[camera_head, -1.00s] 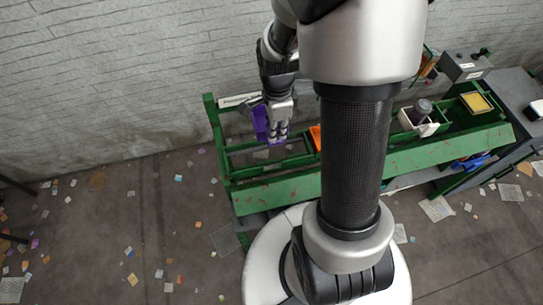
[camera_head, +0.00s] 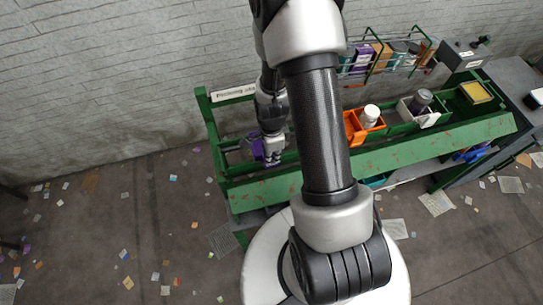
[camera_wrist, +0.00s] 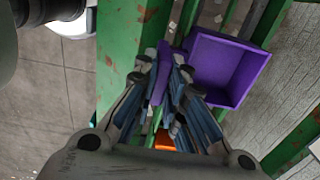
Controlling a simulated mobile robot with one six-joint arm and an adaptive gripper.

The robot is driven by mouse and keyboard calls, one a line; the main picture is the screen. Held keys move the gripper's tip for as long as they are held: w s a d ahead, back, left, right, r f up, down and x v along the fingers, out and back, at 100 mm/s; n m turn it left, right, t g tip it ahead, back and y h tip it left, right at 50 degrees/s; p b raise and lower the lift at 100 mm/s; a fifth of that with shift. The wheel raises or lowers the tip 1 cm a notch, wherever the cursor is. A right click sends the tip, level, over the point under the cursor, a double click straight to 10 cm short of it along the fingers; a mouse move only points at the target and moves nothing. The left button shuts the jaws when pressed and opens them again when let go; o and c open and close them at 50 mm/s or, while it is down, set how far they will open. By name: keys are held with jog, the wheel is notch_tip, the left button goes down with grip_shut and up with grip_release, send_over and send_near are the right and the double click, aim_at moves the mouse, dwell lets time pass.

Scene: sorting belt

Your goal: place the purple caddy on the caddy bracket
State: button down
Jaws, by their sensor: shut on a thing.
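The purple caddy (camera_head: 257,151) is an open box at the left end of the green bench frame (camera_head: 262,190). My gripper (camera_head: 270,155) is shut on it. In the wrist view, the fingers (camera_wrist: 166,75) pinch one purple wall, and the open caddy (camera_wrist: 229,66) extends to the right of them, showing its empty inside. Green rails pass beneath and beside it. I cannot tell whether the caddy touches the rails. No part stands out clearly as the caddy bracket; my arm hides part of the bench.
On the bench to the right stand an orange caddy (camera_head: 354,130) with a white-topped bottle (camera_head: 370,115) and a white caddy (camera_head: 428,119) with a grey bottle. A yellow-topped box (camera_head: 476,92) is farther right. A green wire rack (camera_head: 378,62) holding boxes stands behind.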

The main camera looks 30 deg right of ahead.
jog(key=shift+f, duration=0.35)
jog(key=shift+f, duration=0.2)
jog(key=c, duration=1.7)
grip_release()
jog(key=shift+r, duration=0.1)
jog(key=shift+o, duration=0.2)
